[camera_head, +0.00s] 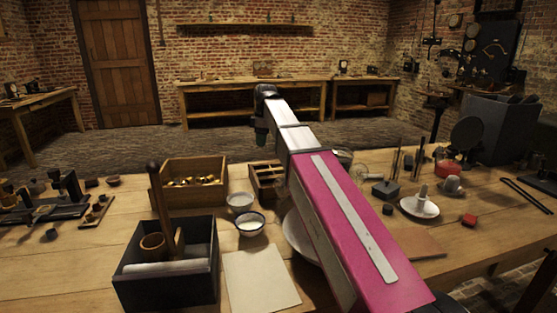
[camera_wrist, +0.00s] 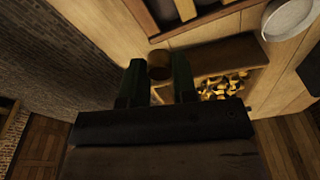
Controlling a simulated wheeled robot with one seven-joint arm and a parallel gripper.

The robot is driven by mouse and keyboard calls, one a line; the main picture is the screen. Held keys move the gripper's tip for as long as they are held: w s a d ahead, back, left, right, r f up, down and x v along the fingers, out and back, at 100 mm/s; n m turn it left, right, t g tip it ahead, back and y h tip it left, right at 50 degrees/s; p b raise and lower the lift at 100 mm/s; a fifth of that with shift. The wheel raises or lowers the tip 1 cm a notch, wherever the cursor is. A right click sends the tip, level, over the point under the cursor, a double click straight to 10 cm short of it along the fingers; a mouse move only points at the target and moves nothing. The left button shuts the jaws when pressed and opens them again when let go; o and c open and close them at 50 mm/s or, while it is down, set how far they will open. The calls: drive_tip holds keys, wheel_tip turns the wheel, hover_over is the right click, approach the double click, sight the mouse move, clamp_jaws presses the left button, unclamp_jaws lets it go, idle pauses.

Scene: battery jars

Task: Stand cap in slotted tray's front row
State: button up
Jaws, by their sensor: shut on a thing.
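My gripper (camera_wrist: 158,75) shows in the wrist view, its two dark green fingers shut on a small brown round cap (camera_wrist: 159,66). The cap sits between the fingertips, held over the bench's edge side. The slotted tray (camera_wrist: 172,35) is wooden, with dark slots between light dividers, and lies beyond the fingertips at the top of the wrist view, partly cut off. In the head view the slotted tray (camera_head: 256,192) stands on the bench just left of my arm, which hides part of it.
A wooden box of brass pieces (camera_head: 157,197) stands left of the tray; it also shows in the wrist view (camera_wrist: 257,50). A black box (camera_head: 170,285) with a wooden-handled tool is front left.

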drive_tip(key=d+f, duration=0.1)
drive_tip(key=d, duration=0.1)
drive_tip(key=d+f, duration=0.1)
drive_tip(key=d, duration=0.1)
drive_tip(key=w+d+f, duration=0.1)
drive_tip(key=d+f, duration=0.1)
drive_tip(key=shift+d+f, duration=0.1)
drive_tip(key=shift+d, duration=0.3)
drive_tip(key=shift+f, duration=1.95)
drive_tip(key=shift+f, duration=0.6)
drive_tip(key=o, duration=0.9)
drive_tip(key=shift+r, duration=0.15)
wheel_tip(320, 180, up, 13)
drive_tip(key=d, duration=0.1)
drive_tip(key=shift+d, duration=0.2)
